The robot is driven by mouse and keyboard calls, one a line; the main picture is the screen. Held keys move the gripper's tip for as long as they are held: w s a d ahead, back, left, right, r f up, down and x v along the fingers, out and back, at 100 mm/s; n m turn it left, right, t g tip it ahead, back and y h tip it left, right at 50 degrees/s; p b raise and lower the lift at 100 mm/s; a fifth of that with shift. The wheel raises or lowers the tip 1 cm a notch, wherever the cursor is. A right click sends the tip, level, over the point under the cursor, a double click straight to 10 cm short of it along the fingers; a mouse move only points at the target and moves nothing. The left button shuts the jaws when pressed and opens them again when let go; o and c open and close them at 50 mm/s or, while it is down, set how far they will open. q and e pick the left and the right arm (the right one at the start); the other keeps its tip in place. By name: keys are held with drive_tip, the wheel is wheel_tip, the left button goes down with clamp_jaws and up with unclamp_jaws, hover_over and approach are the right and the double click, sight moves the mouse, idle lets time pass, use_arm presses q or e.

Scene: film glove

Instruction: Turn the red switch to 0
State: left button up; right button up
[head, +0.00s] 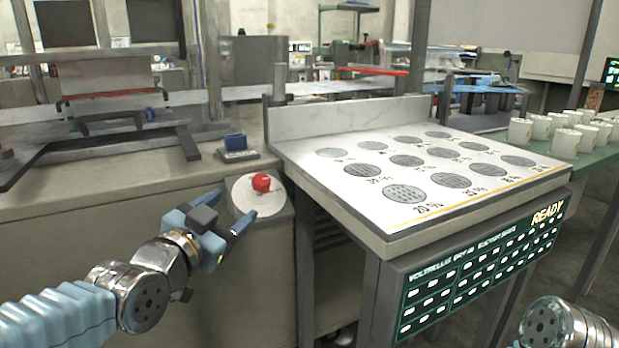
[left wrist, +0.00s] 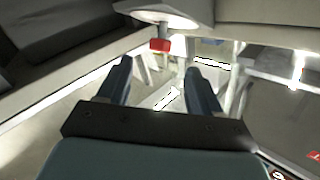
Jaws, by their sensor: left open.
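The red switch (head: 261,182) is a small red knob on a round white plate (head: 245,198), set on the front corner of the grey bench. My left gripper (head: 238,203) is open, just in front of and a little below the switch, with its fingers pointing towards the plate. In the left wrist view the red switch (left wrist: 159,45) shows beyond the open fingertips (left wrist: 157,68), roughly between them and apart from them. The plate (left wrist: 150,14) is above it there. I cannot read any switch marking. My right gripper is out of view.
A small blue-topped device (head: 236,145) stands on the bench behind the switch. To the right is a white slanted panel (head: 330,175) with grey discs and a dark READY display (head: 480,275) in front. White mugs (head: 565,143) stand on a green table at far right.

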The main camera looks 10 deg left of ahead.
sight(266, 179)
use_arm(q)
drive_tip(key=p+x, duration=0.2)
drive_tip(key=x, duration=1.1)
drive_tip(key=shift+w+d+r, duration=0.1)
drive_tip(key=shift+w+d, duration=0.05)
drive_tip(key=shift+w, duration=0.1)
drive_tip(key=shift+c, duration=0.5)
drive_tip(key=c, duration=0.9)
drive_tip(key=shift+o, duration=0.2)
